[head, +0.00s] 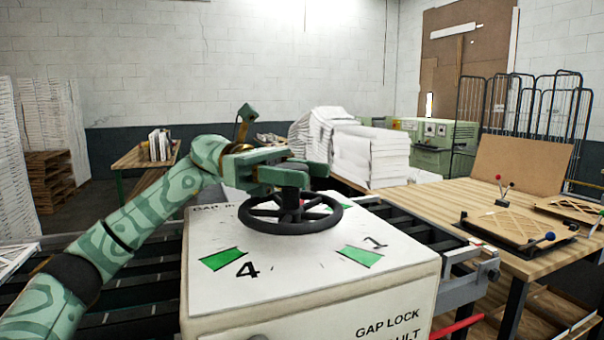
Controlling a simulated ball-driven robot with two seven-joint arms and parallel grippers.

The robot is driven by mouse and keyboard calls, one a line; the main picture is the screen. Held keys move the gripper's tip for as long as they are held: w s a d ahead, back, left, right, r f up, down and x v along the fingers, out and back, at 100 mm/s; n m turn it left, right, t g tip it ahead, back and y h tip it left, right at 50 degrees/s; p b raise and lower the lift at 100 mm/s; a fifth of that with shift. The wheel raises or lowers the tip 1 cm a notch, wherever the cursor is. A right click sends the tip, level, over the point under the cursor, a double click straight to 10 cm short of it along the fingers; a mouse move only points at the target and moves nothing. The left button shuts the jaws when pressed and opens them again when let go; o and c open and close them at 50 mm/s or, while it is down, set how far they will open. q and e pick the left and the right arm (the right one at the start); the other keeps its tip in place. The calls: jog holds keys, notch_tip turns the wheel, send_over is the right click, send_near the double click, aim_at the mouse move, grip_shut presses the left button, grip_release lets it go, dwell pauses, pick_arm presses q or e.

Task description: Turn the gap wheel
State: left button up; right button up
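The gap wheel (334,217) is a black spoked handwheel. It lies flat on top of a cream box (300,270) marked "GAP LOCK". Green patches and the numbers 4 and 1 are printed around the wheel on the box top. My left gripper (300,168) is green and reaches in from the left, level with the top of the wheel's dark hub. Its near finger hides the upper hub, so I cannot tell whether the fingers close on it. My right gripper is not in view.
A dark roller conveyor (130,285) runs behind and beside the box. A wooden table (450,195) with framed panels and small ball-topped tools stands at the right. White stacks (370,155) stand behind the box. The space above the wheel's right side is clear.

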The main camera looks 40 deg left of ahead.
pick_arm(q)
jog(key=o, duration=0.4)
jog(key=shift+c, duration=0.2)
jog(key=a, duration=1.6)
jog(key=shift+s+a+b, duration=0.15)
jog(key=shift+s+b, duration=0.1)
jog(key=shift+b, duration=0.05)
